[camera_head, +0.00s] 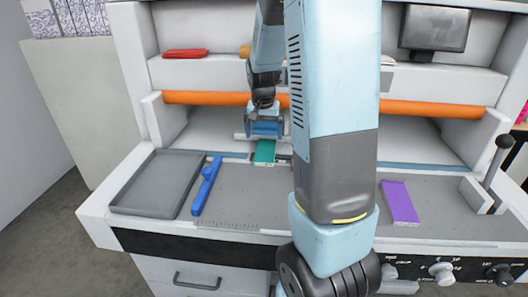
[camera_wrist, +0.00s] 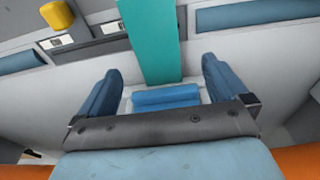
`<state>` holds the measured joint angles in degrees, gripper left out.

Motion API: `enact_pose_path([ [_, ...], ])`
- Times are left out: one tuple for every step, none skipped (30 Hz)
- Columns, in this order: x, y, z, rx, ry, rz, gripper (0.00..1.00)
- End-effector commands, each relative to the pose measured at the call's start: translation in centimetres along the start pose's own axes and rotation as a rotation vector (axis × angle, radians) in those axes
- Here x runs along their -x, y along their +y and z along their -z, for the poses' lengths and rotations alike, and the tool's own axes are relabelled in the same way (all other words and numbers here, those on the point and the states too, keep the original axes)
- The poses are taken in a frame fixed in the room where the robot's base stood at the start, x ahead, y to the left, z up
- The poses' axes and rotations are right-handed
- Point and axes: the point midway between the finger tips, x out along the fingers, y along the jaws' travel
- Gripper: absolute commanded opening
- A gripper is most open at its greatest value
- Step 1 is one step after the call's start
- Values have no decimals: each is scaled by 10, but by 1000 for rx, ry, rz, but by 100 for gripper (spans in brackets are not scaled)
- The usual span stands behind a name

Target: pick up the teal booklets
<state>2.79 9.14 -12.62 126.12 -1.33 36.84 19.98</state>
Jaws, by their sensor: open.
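A teal booklet or stack of booklets (camera_head: 265,151) lies on the grey work surface of the machine, just below my gripper in the head view. In the wrist view the teal strip (camera_wrist: 151,38) runs from the top edge down to between my fingers' far ends. I cannot tell how many booklets there are. My gripper (camera_head: 265,133) is open, with its two blue fingers apart in the wrist view (camera_wrist: 160,88). No booklet is visibly gripped. My arm hides part of the surface to the right.
A grey tray (camera_head: 128,207) and a blue handled tool (camera_head: 207,186) lie to the left. A purple booklet (camera_head: 399,202) lies at right, near a lever (camera_head: 497,160). An orange bar (camera_head: 205,98) crosses behind. A red object (camera_head: 185,53) sits on the shelf above.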

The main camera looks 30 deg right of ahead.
Motion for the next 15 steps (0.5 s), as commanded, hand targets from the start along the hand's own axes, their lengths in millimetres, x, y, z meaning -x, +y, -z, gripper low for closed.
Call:
enact_pose_path([
  [-6, 0, 0, 0, -2, -1, 100],
  [-9, 0, 0, 0, -1, 0, 100],
  [-11, 0, 0, 0, -1, 0, 100],
  [-13, 0, 0, 0, -1, 0, 100],
  [-14, 0, 0, 0, -1, 0, 100],
  [-16, 0, 0, 0, -1, 0, 100],
  [-17, 1, 0, 0, -1, 0, 100],
  [-19, 1, 0, 0, -2, -1, 100],
  [-22, 1, 0, 0, -2, -1, 100],
  [-25, 2, 0, 0, -2, -1, 100],
  [-29, 2, 0, -1, -2, -1, 100],
  [-35, 3, 0, -1, -3, -2, 100],
  [-39, 4, 0, -1, -3, -2, 100],
  [-43, 4, 1, -1, -3, -2, 100],
  [-48, 5, 1, -1, -3, -2, 100],
])
